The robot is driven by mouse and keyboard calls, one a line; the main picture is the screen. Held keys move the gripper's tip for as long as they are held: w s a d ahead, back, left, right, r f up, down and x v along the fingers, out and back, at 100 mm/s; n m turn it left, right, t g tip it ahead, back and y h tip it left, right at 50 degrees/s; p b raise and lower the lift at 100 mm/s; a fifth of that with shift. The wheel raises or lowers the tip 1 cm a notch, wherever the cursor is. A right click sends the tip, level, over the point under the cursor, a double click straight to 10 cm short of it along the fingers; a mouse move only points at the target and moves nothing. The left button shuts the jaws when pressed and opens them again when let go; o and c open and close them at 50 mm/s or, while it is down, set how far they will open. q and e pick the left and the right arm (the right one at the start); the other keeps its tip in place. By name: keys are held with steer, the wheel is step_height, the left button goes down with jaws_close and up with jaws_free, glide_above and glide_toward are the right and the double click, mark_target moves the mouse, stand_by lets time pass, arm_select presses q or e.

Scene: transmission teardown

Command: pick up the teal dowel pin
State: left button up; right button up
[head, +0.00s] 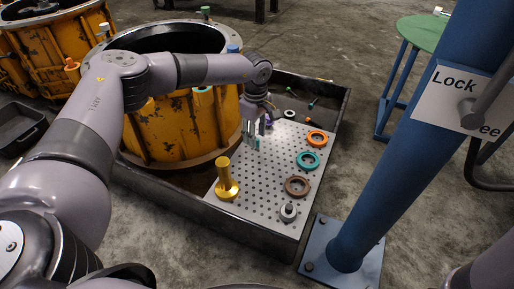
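A small teal piece (257,144), which looks like the teal dowel pin, shows at the far left part of the perforated plate (255,180). My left gripper (251,142) points down over the plate, with its fingertips right beside this piece. The fingers partly hide the spot. The view is too small to tell whether they are open or touch the pin. My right gripper is not in view.
The plate lies in a dark tray (240,226). On it are a gold flanged post (227,182), an orange ring (317,138), a teal ring (308,160), a brown ring (297,186) and a grey knob (288,211). An orange housing (180,135) stands left; a blue post (400,150) stands right.

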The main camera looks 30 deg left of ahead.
mark_target(257, 149)
arm_select(q)
step_height(257, 149, down, 4)
steer(key=b, duration=0.3)
steer(key=shift+w+d, duration=0.1)
steer(key=shift+r, duration=0.1)
steer(key=shift+c, duration=0.3)
jaws_close()
